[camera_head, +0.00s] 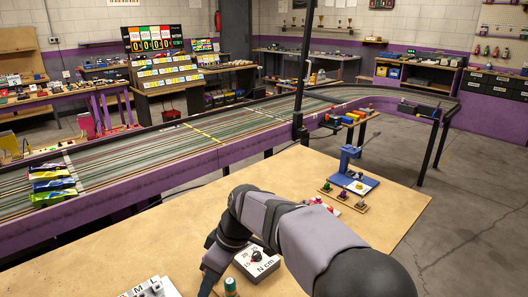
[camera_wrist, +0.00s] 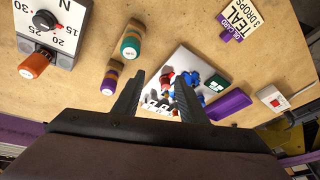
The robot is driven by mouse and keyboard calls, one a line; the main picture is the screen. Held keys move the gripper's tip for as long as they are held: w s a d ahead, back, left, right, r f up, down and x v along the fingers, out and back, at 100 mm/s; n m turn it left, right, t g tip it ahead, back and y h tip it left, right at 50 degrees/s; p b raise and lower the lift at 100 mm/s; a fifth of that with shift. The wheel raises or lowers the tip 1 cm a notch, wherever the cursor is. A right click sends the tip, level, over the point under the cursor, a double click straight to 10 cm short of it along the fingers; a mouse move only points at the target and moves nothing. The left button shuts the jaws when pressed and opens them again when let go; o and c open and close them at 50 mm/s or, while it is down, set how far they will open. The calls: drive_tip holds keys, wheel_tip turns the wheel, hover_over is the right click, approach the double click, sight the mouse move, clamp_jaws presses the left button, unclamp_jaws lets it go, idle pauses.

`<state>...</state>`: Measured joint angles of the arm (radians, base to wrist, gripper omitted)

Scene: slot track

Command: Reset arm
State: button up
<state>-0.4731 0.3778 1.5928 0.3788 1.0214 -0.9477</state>
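My gripper (camera_wrist: 160,77) shows in the wrist view with its two dark fingers apart and nothing held between them. The fingers are above the wooden table (camera_wrist: 75,110). A white plate (camera_wrist: 200,62) with small red, blue and dark pieces lies beyond the fingertips and partly behind them. In the head view my arm reaches down toward the table's front edge, and the fingertips cannot be made out there.
A torque gauge (camera_head: 257,262) marked N cm stands close to my arm. The wrist view shows an orange handle (camera_wrist: 36,65), a teal-topped cylinder (camera_wrist: 131,40), a purple block (camera_wrist: 228,107) and a TEAL card (camera_wrist: 243,17). The table's left middle (camera_head: 190,225) is clear.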

drive_tip(key=s+d+f+m, duration=0.1)
drive_tip(key=d+m, duration=0.1)
drive_tip(key=d, duration=0.3)
drive_tip(key=s+d+f+m+h, duration=0.1)
drive_tip(key=s+d+f+m, duration=0.1)
drive_tip(key=d, duration=0.4)
drive_tip(key=s+d+f+m+h, duration=0.1)
drive_tip(key=s+d+m, duration=0.1)
drive_tip(key=d, duration=0.3)
drive_tip(key=shift+s+d+f+m+b, duration=0.1)
drive_tip(key=shift+d+f+m+b, duration=0.25)
drive_tip(key=shift+m, duration=0.55)
drive_tip(key=s+d+f+m+h+b, duration=0.2)
drive_tip(key=s+d+f+m, duration=0.45)
drive_tip(key=s+d, duration=0.5)
wheel_tip(320, 180, up, 17)
drive_tip(key=p, duration=1.7)
drive_tip(key=shift+s+d+p, duration=0.15)
drive_tip(key=shift+d+p, duration=0.2)
drive_tip(key=shift+p, duration=0.05)
